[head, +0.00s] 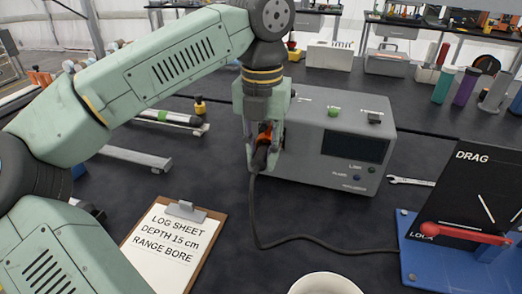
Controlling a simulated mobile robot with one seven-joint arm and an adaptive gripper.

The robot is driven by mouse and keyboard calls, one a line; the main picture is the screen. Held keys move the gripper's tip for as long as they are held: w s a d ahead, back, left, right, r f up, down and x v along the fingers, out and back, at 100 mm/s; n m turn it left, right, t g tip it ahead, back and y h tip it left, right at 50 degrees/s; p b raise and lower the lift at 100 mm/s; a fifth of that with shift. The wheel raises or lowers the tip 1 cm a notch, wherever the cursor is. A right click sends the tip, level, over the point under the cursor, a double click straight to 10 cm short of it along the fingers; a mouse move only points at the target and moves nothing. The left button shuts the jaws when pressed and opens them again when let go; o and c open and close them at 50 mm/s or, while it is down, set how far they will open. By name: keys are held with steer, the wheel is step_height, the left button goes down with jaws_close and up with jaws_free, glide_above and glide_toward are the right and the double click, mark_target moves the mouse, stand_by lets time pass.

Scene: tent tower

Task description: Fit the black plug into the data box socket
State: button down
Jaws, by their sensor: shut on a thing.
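The data box (345,118) is a grey case on the dark table, with a dark screen and small buttons on its front. My gripper (262,158) points down at the box's left front corner and is shut on the black plug (259,160). A bit of orange shows between the fingers. A black cable (254,215) hangs from the plug and runs along the table to the right. The socket is hidden behind my gripper, so I cannot tell whether the plug touches it.
A clipboard (175,235) lies at front left. A white round container (325,284) stands at the front edge. A blue-based board with a red lever (465,234) is at right. A wrench (410,181) lies beside the box. Bare table lies between clipboard and cable.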

mark_target(262, 151)
steer(key=c, duration=1.3)
jaws_free()
steer(key=shift+r, duration=0.1)
step_height(262, 151, up, 12)
steer(key=shift+f, duration=0.1)
